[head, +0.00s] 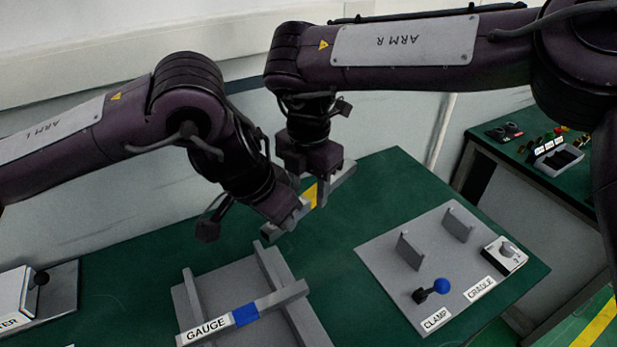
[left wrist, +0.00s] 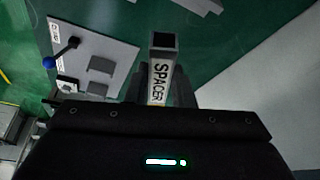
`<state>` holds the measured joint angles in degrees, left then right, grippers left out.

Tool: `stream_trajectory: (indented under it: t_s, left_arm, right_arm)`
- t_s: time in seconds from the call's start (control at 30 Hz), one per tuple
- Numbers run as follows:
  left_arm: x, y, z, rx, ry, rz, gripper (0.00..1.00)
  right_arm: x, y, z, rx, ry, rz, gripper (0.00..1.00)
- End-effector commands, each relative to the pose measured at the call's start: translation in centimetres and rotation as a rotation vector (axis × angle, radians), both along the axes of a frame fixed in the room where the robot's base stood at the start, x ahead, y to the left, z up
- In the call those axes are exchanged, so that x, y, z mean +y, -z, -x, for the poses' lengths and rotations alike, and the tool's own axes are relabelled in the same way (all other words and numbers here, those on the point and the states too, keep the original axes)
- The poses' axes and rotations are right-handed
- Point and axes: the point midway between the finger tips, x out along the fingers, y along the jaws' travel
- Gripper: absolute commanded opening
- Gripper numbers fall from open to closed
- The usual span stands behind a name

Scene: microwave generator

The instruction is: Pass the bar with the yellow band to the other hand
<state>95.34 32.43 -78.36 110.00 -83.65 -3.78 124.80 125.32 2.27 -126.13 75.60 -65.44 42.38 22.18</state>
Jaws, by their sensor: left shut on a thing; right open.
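The grey bar with the yellow band (head: 310,196) is held in the air above the green table, slanting up to the right in the head view. My left gripper (head: 287,215) is shut on its lower left part. In the left wrist view the bar (left wrist: 159,82) shows a SPACER label and a dark end, with the left gripper's fingers (left wrist: 160,90) at its sides. My right gripper (head: 322,172) is open close to the upper right part of the bar. I cannot tell whether its fingers are around the bar or touching it.
A grey rack (head: 190,297) holds a GAUGE bar with a blue band (head: 246,314). A grey plate (head: 390,258) at right carries two uprights, a blue-knobbed clamp lever (head: 432,290) and a white box (head: 505,255). The left edge has another device (head: 20,295). A second table stands behind right.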

Motion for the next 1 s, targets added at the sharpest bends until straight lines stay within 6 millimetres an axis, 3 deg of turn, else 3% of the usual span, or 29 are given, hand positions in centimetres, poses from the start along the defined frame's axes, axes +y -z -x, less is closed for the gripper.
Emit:
stream_trajectory:
  t_s: [0.17,0.5,0.53,0.57,0.73,1.0]
  left_arm:
    - [-0.01,-0.07,-0.03,-0.001,0.0,0.001,0.0]
    - [-0.17,-0.08,0.08,0.0,0.005,0.003,0.0]
    - [-0.19,-0.08,0.1,0.0,0.007,0.004,0.0]
    - [-0.22,-0.09,0.12,-0.001,0.007,0.004,0.23]
    - [-0.23,-0.08,0.11,0.0,0.007,0.004,0.46]
    - [-0.06,-0.06,0.03,0.0,0.003,0.001,0.47]
  right_arm:
    - [-0.02,-0.02,-0.01,0.0,0.0,0.0,0.45]
    - [0.08,-0.08,-0.07,-0.003,-0.002,-0.002,0.0]
    - [0.08,-0.09,-0.07,-0.003,-0.002,-0.002,0.0]
    - [0.11,-0.14,-0.1,-0.004,-0.002,-0.003,0.0]
    - [0.11,-0.15,-0.07,-0.003,-0.002,-0.003,0.0]
    - [0.03,-0.11,-0.04,-0.002,-0.001,-0.001,0.0]
